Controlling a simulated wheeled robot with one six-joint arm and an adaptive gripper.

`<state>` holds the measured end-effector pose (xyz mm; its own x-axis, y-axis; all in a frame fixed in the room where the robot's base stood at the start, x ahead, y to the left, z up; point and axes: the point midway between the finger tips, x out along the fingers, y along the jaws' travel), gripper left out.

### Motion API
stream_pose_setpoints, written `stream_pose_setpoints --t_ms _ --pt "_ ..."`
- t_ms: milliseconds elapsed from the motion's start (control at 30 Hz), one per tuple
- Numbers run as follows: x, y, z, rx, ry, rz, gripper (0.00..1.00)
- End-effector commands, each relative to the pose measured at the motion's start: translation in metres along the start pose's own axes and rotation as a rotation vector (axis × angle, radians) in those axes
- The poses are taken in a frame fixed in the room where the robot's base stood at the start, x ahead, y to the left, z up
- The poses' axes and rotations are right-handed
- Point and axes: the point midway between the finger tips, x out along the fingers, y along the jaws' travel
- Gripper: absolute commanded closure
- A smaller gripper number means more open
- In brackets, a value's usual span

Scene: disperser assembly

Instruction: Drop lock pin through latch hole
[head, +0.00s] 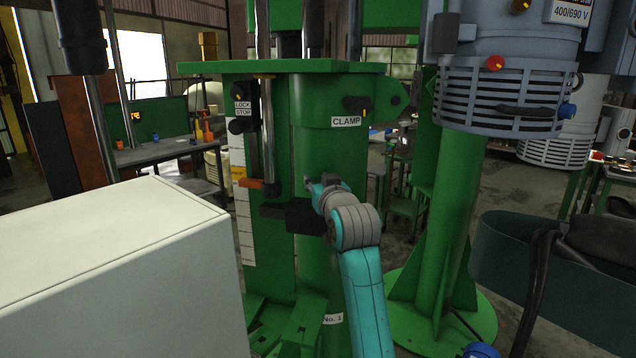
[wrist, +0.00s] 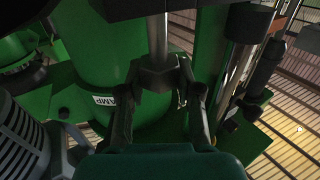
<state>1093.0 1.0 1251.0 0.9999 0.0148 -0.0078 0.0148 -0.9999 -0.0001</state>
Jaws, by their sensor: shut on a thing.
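My gripper (head: 273,211) reaches left in front of the green column, at the end of my teal arm. In the wrist view its two dark fingers (wrist: 160,98) are closed on a grey faceted head with a shaft (wrist: 157,72), which appears to be the lock pin. The shaft runs out of the top of that view, so its far end is hidden. In the head view a small orange piece (head: 250,183) sits just up and left of the gripper, beside a vertical steel rod (head: 267,130), below the LOCK STOP label (head: 243,107). I cannot make out the latch hole.
The green column (head: 320,160) carries a CLAMP label (head: 346,121) and a scale strip (head: 243,215). A pale cabinet (head: 110,260) fills the lower left. A grey motor (head: 500,95) and a green post (head: 445,190) stand to the right.

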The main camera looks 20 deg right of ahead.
Motion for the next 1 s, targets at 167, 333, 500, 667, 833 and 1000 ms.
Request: stream_pose_setpoints --t_ms 167,333,500,667,833,1000 --pt "-0.001 0.001 -0.011 -0.001 0.009 0.002 1.00" --pt "-0.001 0.001 -0.017 -0.001 0.008 0.001 1.00" --pt "-0.001 0.001 -0.019 -0.001 0.007 0.001 1.00" --pt "-0.001 0.001 -0.019 -0.001 0.006 0.001 1.00" --pt "-0.001 0.000 -0.018 -0.001 0.006 0.001 1.00" --pt "-0.001 0.000 -0.018 -0.001 0.006 0.001 1.00"
